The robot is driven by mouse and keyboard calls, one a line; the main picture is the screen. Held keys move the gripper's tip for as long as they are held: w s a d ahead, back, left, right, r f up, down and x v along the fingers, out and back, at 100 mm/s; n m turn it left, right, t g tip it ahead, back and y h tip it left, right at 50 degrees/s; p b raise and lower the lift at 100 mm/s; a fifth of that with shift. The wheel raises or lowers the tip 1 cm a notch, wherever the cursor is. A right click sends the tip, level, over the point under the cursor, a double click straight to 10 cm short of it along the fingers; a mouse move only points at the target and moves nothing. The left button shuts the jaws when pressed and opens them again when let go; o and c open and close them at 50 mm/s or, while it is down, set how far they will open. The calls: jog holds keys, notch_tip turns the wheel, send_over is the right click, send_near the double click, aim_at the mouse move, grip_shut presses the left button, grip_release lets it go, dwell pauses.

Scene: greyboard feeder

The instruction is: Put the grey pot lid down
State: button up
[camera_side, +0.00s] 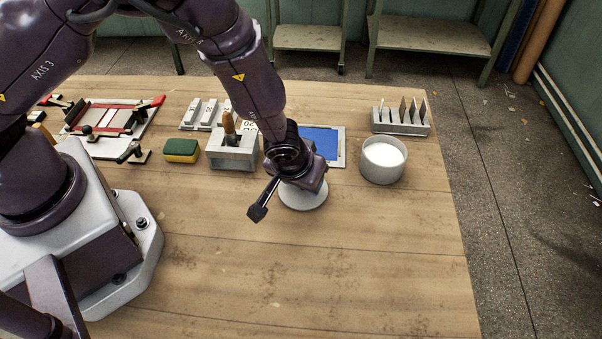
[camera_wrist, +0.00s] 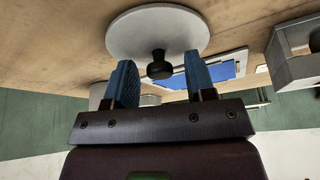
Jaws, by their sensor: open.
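The grey pot lid (camera_side: 304,195) is a round disc on the wooden table below my gripper, partly hidden by it in the side view. In the wrist view the lid (camera_wrist: 140,33) shows its flat top and a dark round knob (camera_wrist: 159,66). My gripper (camera_wrist: 160,80) has its two blue-padded fingers apart, one on each side of the knob, with gaps between them and it. In the side view my gripper (camera_side: 300,182) is right above the lid, and its fingertips are hidden. The white-filled pot (camera_side: 382,160) stands uncovered to the right of the lid.
A slotted rack (camera_side: 400,124) stands behind the pot. The table front (camera_side: 330,270) is clear.

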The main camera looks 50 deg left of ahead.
jog(key=v, duration=1.2)
jog(key=s+a+r+m, duration=0.1)
jog(key=s+a+r, duration=0.3)
jog(key=r, duration=0.3)
jog(key=s+a+r+m+t+h, duration=0.1)
jog(key=s+a+r, duration=0.3)
jog(key=r, duration=0.4)
jog(key=s+a+r+m, duration=0.2)
jog(key=s+a+r, duration=0.3)
jog(key=a+r, duration=0.1)
jog(key=shift+r+m+h, duration=0.3)
jog(key=shift+r+h, duration=0.1)
jog(key=shift+r, duration=0.25)
